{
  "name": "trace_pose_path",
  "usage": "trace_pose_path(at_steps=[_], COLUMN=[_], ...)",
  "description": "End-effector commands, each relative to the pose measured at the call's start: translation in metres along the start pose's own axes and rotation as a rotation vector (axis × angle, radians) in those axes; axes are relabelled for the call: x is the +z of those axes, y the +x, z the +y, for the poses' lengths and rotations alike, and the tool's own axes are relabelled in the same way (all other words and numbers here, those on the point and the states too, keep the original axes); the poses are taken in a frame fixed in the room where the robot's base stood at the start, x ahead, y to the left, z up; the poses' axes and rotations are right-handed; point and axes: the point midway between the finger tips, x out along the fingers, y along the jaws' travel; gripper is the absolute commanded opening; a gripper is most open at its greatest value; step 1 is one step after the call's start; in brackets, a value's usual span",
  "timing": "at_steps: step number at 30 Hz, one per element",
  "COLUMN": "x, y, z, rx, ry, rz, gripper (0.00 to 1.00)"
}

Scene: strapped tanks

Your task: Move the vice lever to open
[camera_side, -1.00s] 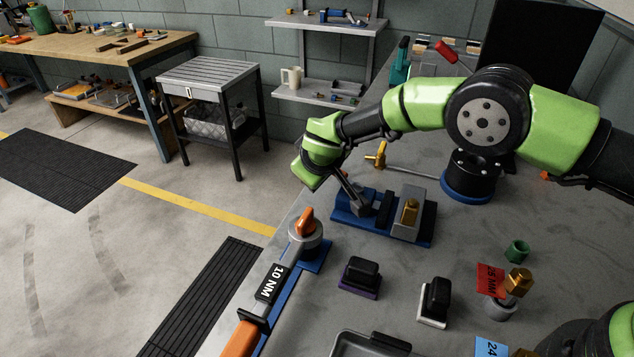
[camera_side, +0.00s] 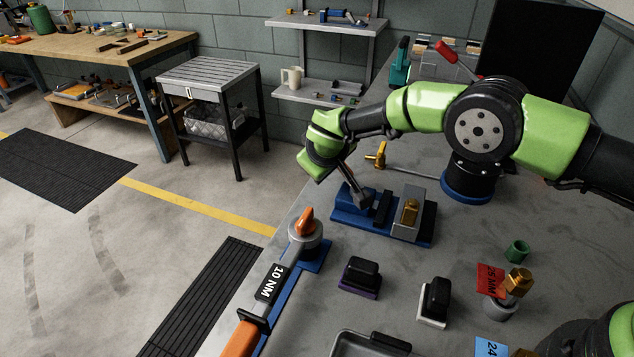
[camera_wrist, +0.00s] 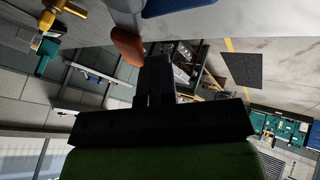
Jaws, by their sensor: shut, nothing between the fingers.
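The blue-based vice (camera_side: 385,222) sits on the bench, with a dark jaw, a grey block and a brass fitting (camera_side: 410,207) on it. In the wrist view my fingertips (camera_wrist: 155,62) are just right of an orange-tipped grey bar (camera_wrist: 128,46), which looks like the vice lever. I cannot tell whether they touch. The vice's blue base shows at the top edge of the wrist view (camera_wrist: 178,6).
A torque wrench (camera_side: 272,283) marked 10 NM lies along the bench's left edge. Two black-topped blocks (camera_side: 360,275) stand in front of the vice. A brass valve (camera_side: 378,156) with a rod is behind it.

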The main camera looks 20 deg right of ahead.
Motion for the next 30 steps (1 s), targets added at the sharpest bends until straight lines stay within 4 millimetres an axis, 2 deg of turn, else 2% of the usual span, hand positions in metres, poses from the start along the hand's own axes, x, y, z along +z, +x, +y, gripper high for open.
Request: trace_pose_path(at_steps=[8, 11, 21, 25, 30], x=[-0.002, -0.005, -0.02, -0.023, -0.024], y=[-0.005, -0.018, -0.08, -0.092, -0.097], z=[-0.001, -0.003, -0.013, -0.015, -0.016], rx=[0.001, 0.0, -0.001, 0.0, 0.0], ry=[-0.001, -0.002, 0.0, -0.001, 0.0], rz=[0.0, 0.002, 0.003, 0.001, 0.0], gripper=[0.0, 0.0, 0.0, 0.0, 0.0])
